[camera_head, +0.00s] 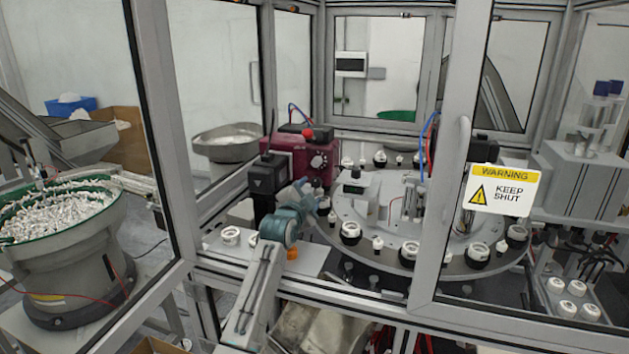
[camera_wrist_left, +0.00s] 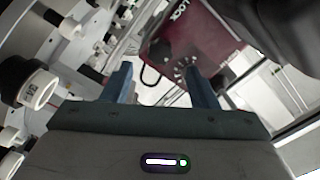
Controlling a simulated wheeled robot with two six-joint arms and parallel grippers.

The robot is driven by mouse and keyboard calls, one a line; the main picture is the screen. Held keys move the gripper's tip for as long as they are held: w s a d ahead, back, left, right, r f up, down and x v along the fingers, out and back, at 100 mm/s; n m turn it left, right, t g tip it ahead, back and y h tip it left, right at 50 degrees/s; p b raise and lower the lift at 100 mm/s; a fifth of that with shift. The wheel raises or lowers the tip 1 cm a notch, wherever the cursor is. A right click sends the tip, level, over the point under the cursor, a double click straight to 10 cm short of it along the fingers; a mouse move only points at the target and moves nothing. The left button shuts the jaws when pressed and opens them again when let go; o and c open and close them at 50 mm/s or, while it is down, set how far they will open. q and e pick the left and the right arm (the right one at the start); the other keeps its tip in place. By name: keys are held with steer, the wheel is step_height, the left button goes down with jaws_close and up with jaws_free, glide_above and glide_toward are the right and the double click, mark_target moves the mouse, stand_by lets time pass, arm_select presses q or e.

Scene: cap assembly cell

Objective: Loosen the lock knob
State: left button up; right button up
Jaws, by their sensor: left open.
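The lock knob (camera_head: 317,161) is a small dial on the front of a maroon box (camera_head: 290,155) inside the cell. In the left wrist view the maroon box (camera_wrist_left: 190,40) bears the word LOCK, and the knob (camera_wrist_left: 183,64) with marks around it shows just beyond the tip of the right-hand finger, which partly covers it. My left gripper (camera_head: 316,193) reaches through the open front, below the knob in the head view. Its two blue fingers (camera_wrist_left: 158,72) are spread with nothing between them, apart from the knob. My right gripper is not in view.
A round turntable (camera_head: 345,212) with several white and black caps stands right of my gripper. A black unit (camera_head: 266,180) stands left of the box. A frame post with a warning sign (camera_head: 503,188) is at the right. A feeder bowl (camera_head: 70,215) is at the left.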

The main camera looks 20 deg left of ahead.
mark_target(316, 184)
arm_select(q)
steer(key=w+p, duration=0.1)
steer(key=w, duration=0.2)
steer(key=shift+w, duration=0.4)
steer(key=shift+w+p, duration=0.35)
steer(key=shift+w, duration=0.05)
steer(key=shift+w+d, duration=0.1)
steer(key=shift+w, duration=0.05)
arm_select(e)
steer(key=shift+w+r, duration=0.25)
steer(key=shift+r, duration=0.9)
arm_select(q)
steer(key=c, duration=1)
steer(key=shift+o, duration=0.2)
